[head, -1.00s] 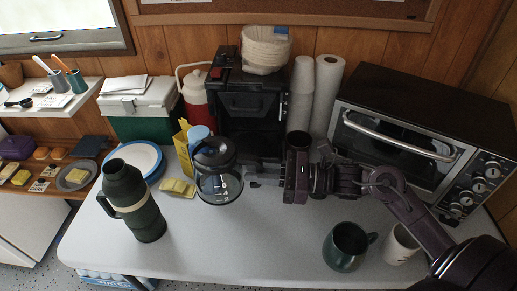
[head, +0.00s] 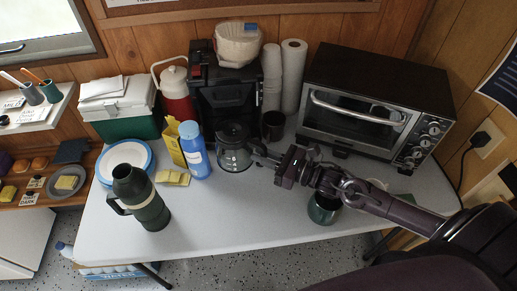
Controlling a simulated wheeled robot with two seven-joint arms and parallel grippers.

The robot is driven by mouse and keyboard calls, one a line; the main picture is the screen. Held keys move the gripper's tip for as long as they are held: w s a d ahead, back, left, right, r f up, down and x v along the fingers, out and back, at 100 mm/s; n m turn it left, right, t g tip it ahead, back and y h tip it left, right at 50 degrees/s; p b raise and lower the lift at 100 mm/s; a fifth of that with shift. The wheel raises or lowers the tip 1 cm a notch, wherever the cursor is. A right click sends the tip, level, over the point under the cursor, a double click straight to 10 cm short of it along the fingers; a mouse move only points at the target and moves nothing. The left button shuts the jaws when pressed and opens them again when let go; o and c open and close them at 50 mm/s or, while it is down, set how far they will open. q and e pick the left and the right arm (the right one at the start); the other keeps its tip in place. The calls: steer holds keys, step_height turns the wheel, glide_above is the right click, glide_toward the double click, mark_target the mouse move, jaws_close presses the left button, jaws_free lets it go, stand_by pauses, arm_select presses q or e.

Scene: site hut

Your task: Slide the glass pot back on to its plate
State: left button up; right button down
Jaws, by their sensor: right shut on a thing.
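The glass pot (head: 235,160), clear with a dark lid and collar, stands upright in front of the black coffee maker (head: 227,109). My right gripper (head: 262,156) reaches in from the right and is shut on the pot's handle at the pot's right side. The pot's base is close to the front of the coffee maker. The plate under the coffee maker is hidden behind the pot, so I cannot tell whether the pot touches it. My left gripper is out of view.
A blue bottle (head: 194,150) stands close left of the pot, beside a yellow box (head: 174,142). A dark cup (head: 273,125) is behind my gripper. A green flask (head: 140,198) stands front left, a green mug (head: 323,210) under my right arm. The front middle table is clear.

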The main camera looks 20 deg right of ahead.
arm_select(q)
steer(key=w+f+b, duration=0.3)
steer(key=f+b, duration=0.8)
steer(key=b, duration=0.2)
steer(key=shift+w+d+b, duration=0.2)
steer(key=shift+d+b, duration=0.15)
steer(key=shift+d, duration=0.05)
arm_select(e)
steer(key=shift+m+t+h, duration=0.5)
steer(key=shift+h, duration=0.1)
steer(key=shift+w+d+f, duration=0.6)
steer(key=shift+w, duration=2.2)
steer(key=shift+w+d+f, duration=0.6)
steer(key=shift+w, duration=2.15)
steer(key=shift+w+d+f, duration=0.6)
steer(key=shift+w, duration=2.2)
arm_select(q)
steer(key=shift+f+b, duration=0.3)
steer(key=shift+b, duration=0.05)
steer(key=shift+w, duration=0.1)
